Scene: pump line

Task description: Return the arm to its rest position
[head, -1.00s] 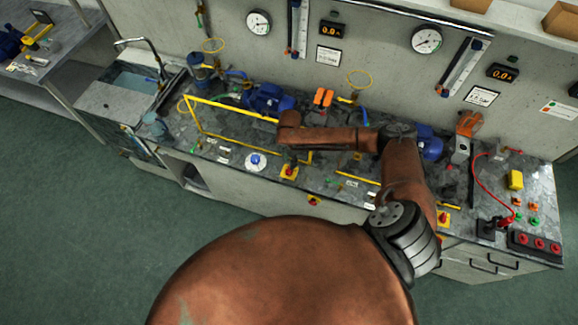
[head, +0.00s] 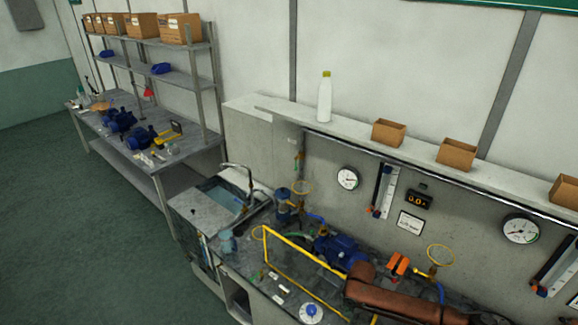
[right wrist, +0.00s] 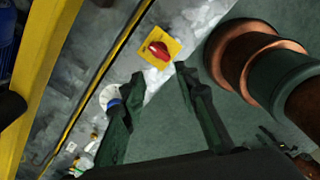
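My right gripper (right wrist: 162,78) is in the right wrist view, its two dark fingers spread apart with nothing between them. It is above the bench front, close to a red rotary switch on a yellow plate (right wrist: 158,48). Whether it touches the switch I cannot tell. In the head view my copper-coloured right arm (head: 400,302) lies over the bench at the lower right; its gripper is not clear there. My left gripper is not recognisable in either view.
A yellow frame (head: 300,243) stands on the pump bench beside a blue pump (head: 340,250) and orange-handled valve (head: 398,264). A sink (head: 222,197) is left of it. A shelved workbench (head: 175,150) stands farther left. Open green floor (head: 90,220) lies in front.

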